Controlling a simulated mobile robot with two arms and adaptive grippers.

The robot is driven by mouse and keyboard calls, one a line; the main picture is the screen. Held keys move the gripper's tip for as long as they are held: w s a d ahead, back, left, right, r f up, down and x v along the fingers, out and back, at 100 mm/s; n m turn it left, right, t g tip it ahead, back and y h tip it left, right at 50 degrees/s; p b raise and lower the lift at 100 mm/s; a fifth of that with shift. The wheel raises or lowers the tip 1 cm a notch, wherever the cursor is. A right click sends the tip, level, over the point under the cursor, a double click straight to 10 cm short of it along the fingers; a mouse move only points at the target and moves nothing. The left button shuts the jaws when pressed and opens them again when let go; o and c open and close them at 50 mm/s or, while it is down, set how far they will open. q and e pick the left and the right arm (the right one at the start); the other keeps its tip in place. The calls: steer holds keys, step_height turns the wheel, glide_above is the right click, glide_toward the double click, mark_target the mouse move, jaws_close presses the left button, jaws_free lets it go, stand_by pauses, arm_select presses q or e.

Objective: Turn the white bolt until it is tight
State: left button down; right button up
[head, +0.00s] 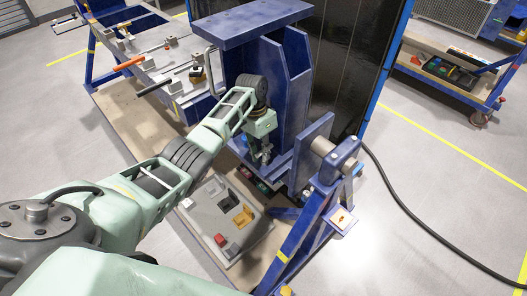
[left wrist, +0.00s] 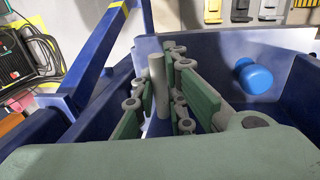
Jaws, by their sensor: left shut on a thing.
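The white bolt (left wrist: 157,82) shows in the left wrist view as a pale grey upright shaft between the finger pads of my left gripper (left wrist: 160,98). The gripper is shut on it. In the head view my left gripper (head: 265,153) reaches down inside the blue jig (head: 298,95), near its lower ledge. The bolt is too small and hidden to make out in the head view. Its lower end and seat are hidden in the wrist view, so I cannot tell how deep it sits. My right gripper is not in view.
A blue cylinder (left wrist: 255,78) stands out from the jig beside the fingers. Blue jig walls rise close around the gripper. A grey tray (head: 222,215) with coloured pieces lies below. A tool bench (head: 165,62) stands at the left, and a black cable (head: 408,215) crosses the floor.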

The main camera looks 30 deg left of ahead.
arm_select(q)
steer(key=shift+w+r, duration=0.1)
steer(key=c, duration=1.8)
jaws_free()
steer(key=shift+o, duration=0.2)
step_height(320, 180, up, 7)
steer(key=a, duration=0.1)
steer(key=shift+w+a+r, duration=0.15)
steer(key=shift+w+a, duration=0.05)
steer(key=shift+a, duration=0.05)
